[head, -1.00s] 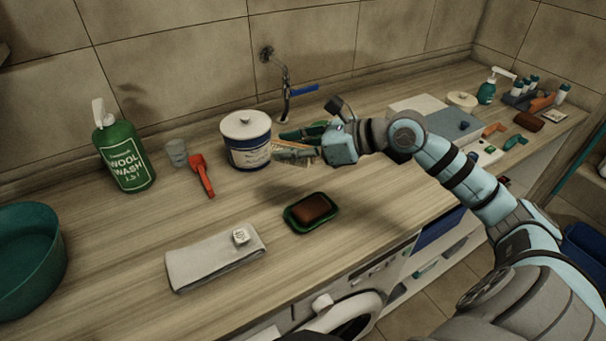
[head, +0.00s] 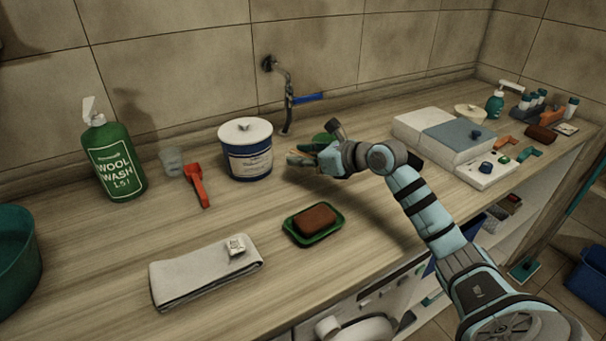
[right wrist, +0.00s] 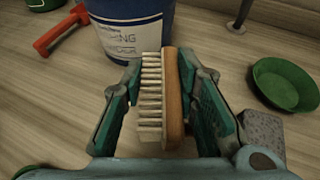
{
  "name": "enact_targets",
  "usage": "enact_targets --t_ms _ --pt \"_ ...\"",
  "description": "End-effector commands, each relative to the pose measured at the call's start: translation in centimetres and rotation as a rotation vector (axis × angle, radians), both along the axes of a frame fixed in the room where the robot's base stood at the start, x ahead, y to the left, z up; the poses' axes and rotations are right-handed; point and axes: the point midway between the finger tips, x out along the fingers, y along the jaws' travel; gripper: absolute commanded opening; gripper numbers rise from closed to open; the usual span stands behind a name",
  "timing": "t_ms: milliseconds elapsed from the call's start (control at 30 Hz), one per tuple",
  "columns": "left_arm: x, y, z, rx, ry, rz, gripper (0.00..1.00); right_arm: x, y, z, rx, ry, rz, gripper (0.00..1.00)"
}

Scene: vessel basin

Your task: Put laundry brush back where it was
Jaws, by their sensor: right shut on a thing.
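The laundry brush (right wrist: 171,95) has a wooden back and pale bristles. My right gripper (right wrist: 160,88) is shut on it, with a green-padded finger on either side and the bristles facing left in the right wrist view. In the head view my right gripper (head: 308,156) is low over the counter, just right of the blue and white tub (head: 247,160), and mostly hides the brush. I cannot tell whether the brush touches the counter. A small green dish (right wrist: 287,82) lies right of the gripper in the right wrist view. My left gripper is out of view.
A brown bar lies in a green soap dish (head: 328,233) in front of the gripper. A tap (head: 288,110) stands behind. A red scoop (head: 197,184), a green wool wash bottle (head: 115,160) and a folded cloth (head: 190,275) are to the left.

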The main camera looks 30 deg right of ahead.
Motion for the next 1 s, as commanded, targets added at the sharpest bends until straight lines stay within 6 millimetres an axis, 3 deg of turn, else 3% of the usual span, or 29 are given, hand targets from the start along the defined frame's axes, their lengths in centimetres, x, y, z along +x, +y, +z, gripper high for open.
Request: enact_targets --t_ms 200,533,567,667,1000 --pt "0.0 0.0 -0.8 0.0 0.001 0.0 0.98 0.0 0.0 -4.0 0.0 0.002 0.0 0.0" --pt "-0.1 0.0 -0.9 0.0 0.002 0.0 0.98 0.0 0.0 -4.3 -0.001 0.0 0.0 0.0" --pt "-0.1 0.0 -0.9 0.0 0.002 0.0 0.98 0.0 0.0 -4.3 -0.001 0.0 0.0 0.31" --pt "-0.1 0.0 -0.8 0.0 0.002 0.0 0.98 0.0 0.0 -4.2 -0.001 0.0 0.0 0.47" --pt "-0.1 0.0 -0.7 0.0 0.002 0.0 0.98 0.0 0.0 -4.0 -0.001 0.0 0.0 0.48"
